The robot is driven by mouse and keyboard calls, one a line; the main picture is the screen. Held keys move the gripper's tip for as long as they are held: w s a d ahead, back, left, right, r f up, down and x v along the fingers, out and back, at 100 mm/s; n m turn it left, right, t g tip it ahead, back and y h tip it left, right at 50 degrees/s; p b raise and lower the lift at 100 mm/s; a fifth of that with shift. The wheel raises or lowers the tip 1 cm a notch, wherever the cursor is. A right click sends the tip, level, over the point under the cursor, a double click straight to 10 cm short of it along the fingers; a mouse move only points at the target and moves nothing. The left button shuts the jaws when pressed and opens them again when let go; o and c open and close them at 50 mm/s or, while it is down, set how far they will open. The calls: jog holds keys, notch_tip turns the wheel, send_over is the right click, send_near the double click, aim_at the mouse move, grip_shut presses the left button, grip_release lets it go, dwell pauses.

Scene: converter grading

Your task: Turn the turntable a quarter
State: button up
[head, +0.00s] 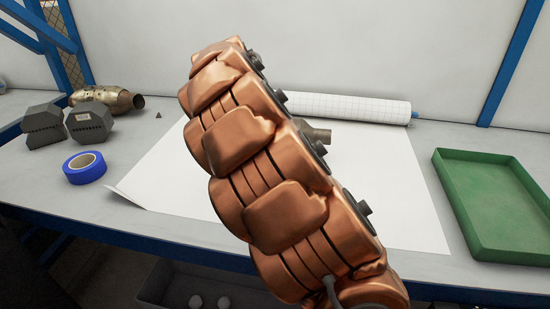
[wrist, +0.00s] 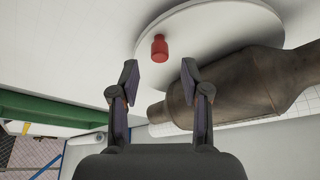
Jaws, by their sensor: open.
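In the wrist view the turntable (wrist: 205,22) is a pale round disc with a red upright knob (wrist: 159,48) near its rim. A brown-grey metal converter (wrist: 250,84) lies across the turntable, to the right of the knob. My gripper (wrist: 160,72) is open and empty; its two dark fingertips are either side of the knob's line, apart from it as far as I can tell. In the head view my copper arm hides the turntable and my gripper. Only a short piece of the converter's pipe (head: 319,134) shows behind the arm.
A white sheet (head: 165,178) with a gridded roll (head: 355,107) covers the bench middle. A green tray (head: 488,249) stands at right. Blue tape (head: 84,168), grey blocks (head: 88,122) and a brassy converter (head: 108,97) are at left. The sheet's front left is clear.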

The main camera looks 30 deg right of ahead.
jog(key=v, duration=0.8)
jog(key=shift+a+r, duration=0.15)
jog(key=shift+r, duration=0.15)
dwell(0.3)
